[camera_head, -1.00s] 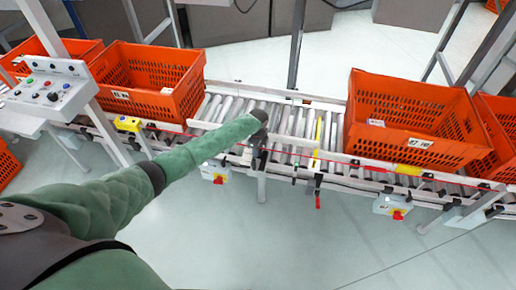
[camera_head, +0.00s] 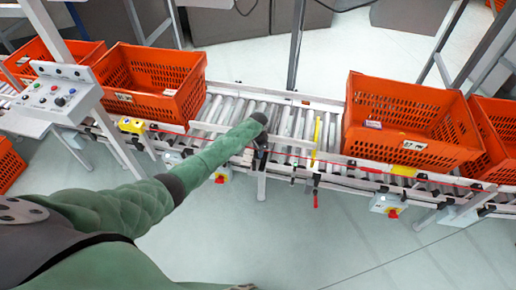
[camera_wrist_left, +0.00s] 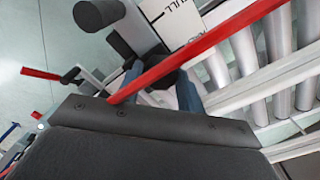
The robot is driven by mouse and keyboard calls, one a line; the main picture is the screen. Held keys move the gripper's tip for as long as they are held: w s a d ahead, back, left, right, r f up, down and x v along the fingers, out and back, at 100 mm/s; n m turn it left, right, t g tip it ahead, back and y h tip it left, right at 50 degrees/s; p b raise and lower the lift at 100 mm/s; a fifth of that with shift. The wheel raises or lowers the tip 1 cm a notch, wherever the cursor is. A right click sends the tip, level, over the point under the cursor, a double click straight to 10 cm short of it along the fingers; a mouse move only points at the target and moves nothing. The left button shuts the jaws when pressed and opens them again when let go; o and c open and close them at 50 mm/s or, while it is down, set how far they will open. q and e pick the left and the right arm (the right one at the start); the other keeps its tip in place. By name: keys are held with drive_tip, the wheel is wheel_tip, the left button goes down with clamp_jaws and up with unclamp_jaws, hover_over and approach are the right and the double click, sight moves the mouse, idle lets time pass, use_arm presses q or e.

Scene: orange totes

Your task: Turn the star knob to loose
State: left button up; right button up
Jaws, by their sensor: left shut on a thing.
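My left gripper (camera_head: 259,158) is at the front rail of the roller conveyor (camera_head: 300,174), and its jaws are small and dark in the head view. In the left wrist view, the two blue-grey fingers (camera_wrist_left: 160,86) are shut on a dark knob (camera_wrist_left: 167,76), which looks like the star knob. A red bar crosses in front of the fingers and hides part of the knob. The knob's lobes and its turn cannot be made out. My right gripper is not in view.
A red cord (camera_head: 350,179) runs along the conveyor front. A red-handled lever (camera_head: 316,199) hangs right of my left gripper and also shows in the left wrist view (camera_wrist_left: 40,73). Orange totes (camera_head: 410,125) stand on both sides. The rollers between are clear.

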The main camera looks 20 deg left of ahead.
use_arm(q)
drive_tip(key=n+p, duration=0.1)
drive_tip(key=n, duration=0.2)
drive_tip(key=shift+r, duration=0.15)
drive_tip(key=n+p, duration=0.2)
drive_tip(key=n, duration=0.3)
drive_tip(key=shift+p, duration=0.35)
drive_tip(key=shift+n+p, duration=0.6)
drive_tip(key=shift+n, duration=1.3)
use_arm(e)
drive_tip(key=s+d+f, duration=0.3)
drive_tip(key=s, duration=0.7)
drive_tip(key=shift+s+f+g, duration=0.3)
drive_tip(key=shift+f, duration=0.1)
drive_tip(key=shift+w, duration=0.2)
use_arm(q)
drive_tip(key=o, duration=1)
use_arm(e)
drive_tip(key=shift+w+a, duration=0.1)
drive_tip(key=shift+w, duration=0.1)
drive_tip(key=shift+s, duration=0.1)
